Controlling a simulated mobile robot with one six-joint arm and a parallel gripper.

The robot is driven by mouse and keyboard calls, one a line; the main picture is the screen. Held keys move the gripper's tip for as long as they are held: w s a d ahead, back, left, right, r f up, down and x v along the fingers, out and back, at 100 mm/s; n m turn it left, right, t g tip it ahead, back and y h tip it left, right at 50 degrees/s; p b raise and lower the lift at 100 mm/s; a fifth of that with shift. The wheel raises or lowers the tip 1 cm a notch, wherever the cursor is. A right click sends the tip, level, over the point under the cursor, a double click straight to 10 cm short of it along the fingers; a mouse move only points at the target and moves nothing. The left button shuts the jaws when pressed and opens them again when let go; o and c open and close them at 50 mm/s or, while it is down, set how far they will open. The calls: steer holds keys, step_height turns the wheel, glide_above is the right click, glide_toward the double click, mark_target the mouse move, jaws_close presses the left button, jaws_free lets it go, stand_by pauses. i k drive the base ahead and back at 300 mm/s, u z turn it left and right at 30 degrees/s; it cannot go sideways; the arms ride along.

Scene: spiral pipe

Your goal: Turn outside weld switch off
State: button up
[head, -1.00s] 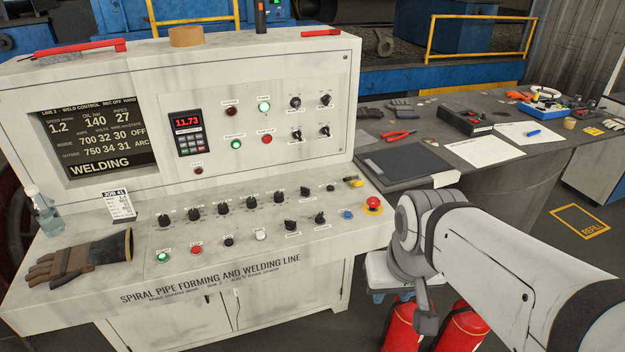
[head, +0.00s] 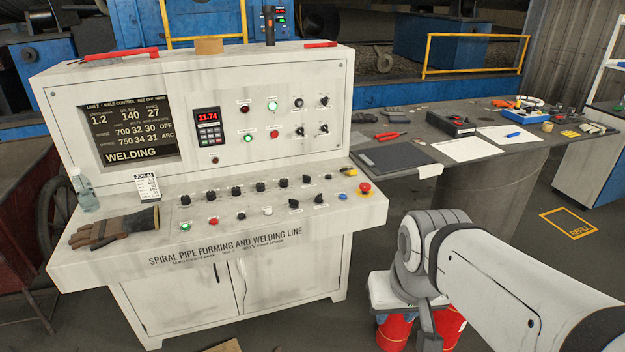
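The control console (head: 70,110) stands at the left and centre in the head view. Its dark screen (head: 128,128) reads WELDING, with an inside row ending OFF and an outside row ending ARC. Four black rotary switches, one of them the upper left switch (head: 298,102), sit on the upright panel. More black knobs (head: 261,187) and selector switches (head: 318,199) line the sloped desk. Their labels are too small to read, so I cannot tell which is the outside weld switch.
A red emergency stop button (head: 365,188) sits at the desk's right end. A glove (head: 115,227), a bottle (head: 84,190) and a job card (head: 147,186) are on its left. A dark bench (head: 470,180) stands behind right. Red cylinders (head: 393,332) stand below my arm.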

mark_target(318, 198)
steer(key=z, duration=0.3)
steer(key=i, duration=1.25)
steer(key=u, duration=0.3)
